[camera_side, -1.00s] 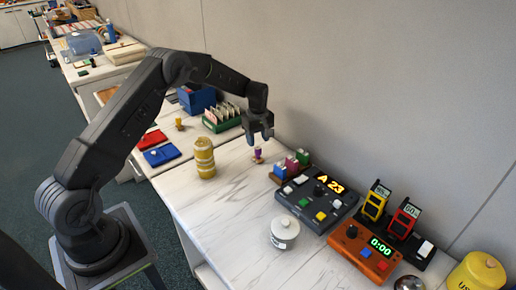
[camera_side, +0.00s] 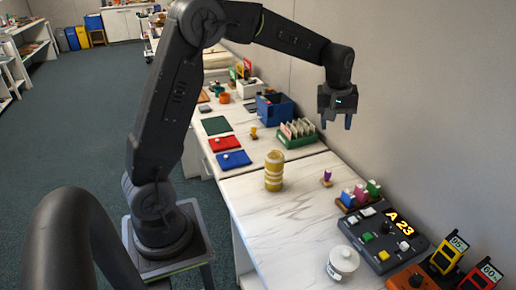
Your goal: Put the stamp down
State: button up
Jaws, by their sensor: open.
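A small stamp with a purple handle (camera_side: 327,177) stands upright on the white marbled table, left of a small rack of coloured bottles. My gripper (camera_side: 335,122) hangs above it, pointing down, with its two dark fingers apart and nothing between them. There is a clear gap between the fingertips and the stamp. Another small stamp-like piece with a yellow handle (camera_side: 253,133) stands farther back, near the red pad (camera_side: 225,144) and the blue pad (camera_side: 234,160).
A tall yellow-banded jar (camera_side: 274,170) stands left of the purple stamp. The bottle rack (camera_side: 358,197), a grey console (camera_side: 383,240) and a white lidded pot (camera_side: 342,264) stand nearer the front. A green card box (camera_side: 297,138) is behind. The table's middle is clear.

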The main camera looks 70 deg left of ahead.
jog(key=s+d+r+m+t, duration=0.1)
jog(key=s+d+m, duration=0.2)
jog(key=s, duration=0.6)
jog(key=s+d+r+m+t, duration=0.1)
jog(key=s+d+m, duration=0.3)
jog(key=s, duration=0.5)
jog(key=s+d+r+m+t, duration=0.1)
jog(key=s+d+r+m, duration=0.2)
jog(key=s, duration=0.6)
jog(key=shift+d+m+t, duration=0.15)
jog(key=shift+m+t, duration=0.25)
jog(key=shift+m, duration=0.1)
